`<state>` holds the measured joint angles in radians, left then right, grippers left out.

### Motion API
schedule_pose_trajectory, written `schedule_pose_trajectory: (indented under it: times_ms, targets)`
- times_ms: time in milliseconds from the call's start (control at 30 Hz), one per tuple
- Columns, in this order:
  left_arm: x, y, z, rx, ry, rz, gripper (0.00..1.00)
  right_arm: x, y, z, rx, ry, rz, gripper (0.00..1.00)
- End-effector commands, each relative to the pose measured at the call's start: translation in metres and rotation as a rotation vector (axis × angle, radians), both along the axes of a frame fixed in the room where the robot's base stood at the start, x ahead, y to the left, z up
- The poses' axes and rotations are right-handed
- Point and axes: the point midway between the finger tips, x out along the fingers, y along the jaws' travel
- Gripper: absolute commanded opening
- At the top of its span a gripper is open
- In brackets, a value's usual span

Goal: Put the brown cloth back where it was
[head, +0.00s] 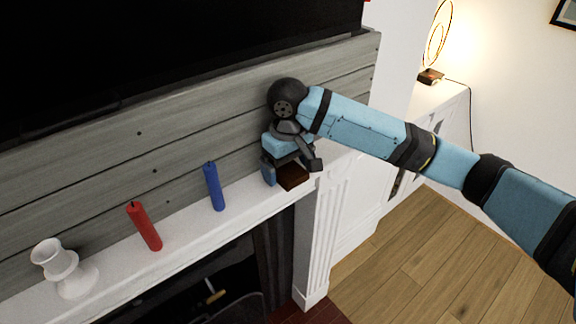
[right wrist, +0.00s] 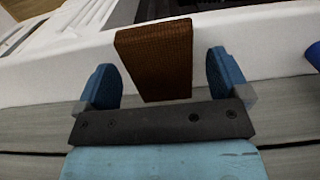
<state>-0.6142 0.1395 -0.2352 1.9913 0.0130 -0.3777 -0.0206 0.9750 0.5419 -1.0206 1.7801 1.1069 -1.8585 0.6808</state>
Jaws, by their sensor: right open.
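The brown cloth (head: 292,177) is a small folded block on the white mantel shelf, near its right end. In the right wrist view the cloth (right wrist: 154,60) stands between the two blue fingers, with a gap on each side. My right gripper (head: 290,174) is open around the cloth and points down at the shelf; it also shows in the right wrist view (right wrist: 164,80). Part of the cloth is hidden behind the gripper in the head view. My left gripper is not in view.
On the mantel (head: 185,230) stand a blue candle (head: 214,187), a red candle (head: 145,227) and a white candle holder (head: 63,268), left of the gripper. A grey plank wall rises behind. A lamp (head: 431,76) stands on the white cabinet at right.

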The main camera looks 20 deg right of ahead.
Motion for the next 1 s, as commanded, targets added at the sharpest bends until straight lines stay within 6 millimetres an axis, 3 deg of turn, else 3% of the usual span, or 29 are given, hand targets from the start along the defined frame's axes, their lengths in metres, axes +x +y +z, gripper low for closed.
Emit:
schedule_pose_trajectory:
  times_ms: [167, 433, 600, 1000]
  targets:
    - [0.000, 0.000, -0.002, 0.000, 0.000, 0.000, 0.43, 0.001, 0.000, 0.023, 0.001, -0.004, 0.000, 0.94]
    - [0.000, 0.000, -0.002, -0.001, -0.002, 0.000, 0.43, 0.001, 0.000, 0.083, 0.001, -0.005, 0.001, 0.94]
    - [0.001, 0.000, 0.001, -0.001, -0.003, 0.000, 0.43, 0.001, 0.000, 0.109, -0.001, -0.004, 0.000, 0.94]
    - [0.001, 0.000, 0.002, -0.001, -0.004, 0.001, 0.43, 0.001, 0.000, 0.120, 0.000, 0.000, -0.001, 0.94]
